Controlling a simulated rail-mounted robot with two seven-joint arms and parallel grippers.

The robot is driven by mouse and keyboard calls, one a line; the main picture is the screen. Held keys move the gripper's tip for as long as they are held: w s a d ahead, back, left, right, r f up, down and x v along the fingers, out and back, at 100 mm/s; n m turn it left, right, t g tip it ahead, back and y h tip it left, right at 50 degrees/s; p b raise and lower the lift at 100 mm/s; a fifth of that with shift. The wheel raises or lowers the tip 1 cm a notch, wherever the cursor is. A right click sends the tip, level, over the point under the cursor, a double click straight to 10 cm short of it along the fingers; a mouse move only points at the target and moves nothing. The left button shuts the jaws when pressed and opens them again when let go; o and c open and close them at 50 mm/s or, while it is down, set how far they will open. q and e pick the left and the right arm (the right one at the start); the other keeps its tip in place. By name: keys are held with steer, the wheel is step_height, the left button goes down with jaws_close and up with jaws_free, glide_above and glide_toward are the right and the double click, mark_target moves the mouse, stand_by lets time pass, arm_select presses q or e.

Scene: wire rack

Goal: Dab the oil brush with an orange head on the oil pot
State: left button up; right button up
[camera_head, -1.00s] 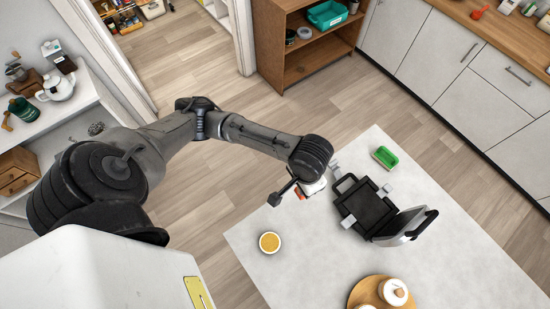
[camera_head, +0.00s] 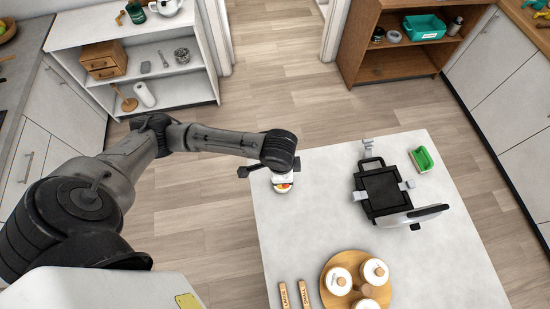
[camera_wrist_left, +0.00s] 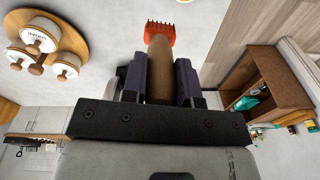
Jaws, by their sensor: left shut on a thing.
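The oil brush has a tan wooden handle (camera_wrist_left: 160,75) and an orange toothed head (camera_wrist_left: 160,30) in the left wrist view. My left gripper (camera_wrist_left: 160,85) is shut on the handle, with the head sticking out past the purple fingers. I cannot tell whether the head touches the oil. My right gripper is not in view.
Two wooden-coloured sticks (camera_head: 295,293) lie near the front. The middle of the table is clear.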

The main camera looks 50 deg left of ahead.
arm_select(q)
steer(key=w+a+f+m+h+b, duration=0.1)
steer(key=a+f+m+b, duration=0.1)
steer(key=f+m, duration=0.3)
steer(key=w+a+f+m+h+b, duration=0.1)
steer(key=w+a+f+m+b, duration=0.1)
steer(key=f+m+b, duration=0.3)
steer(key=w+a+f+m+g+h+b, duration=0.1)
steer(key=w+a+f+m+b, duration=0.1)
steer(key=f+m, duration=0.4)
steer(key=shift+w+a+f+h+b, duration=0.15)
steer(key=shift+a+f+h+b, duration=0.25)
steer(key=shift+a+b, duration=0.5)
steer(key=shift+a+r, duration=0.1)
steer(key=shift+a, duration=0.05)
steer(key=shift+f, duration=0.5)
stand_by(0.5)
stand_by(0.5)
steer(key=shift+f, duration=0.1)
stand_by(0.9)
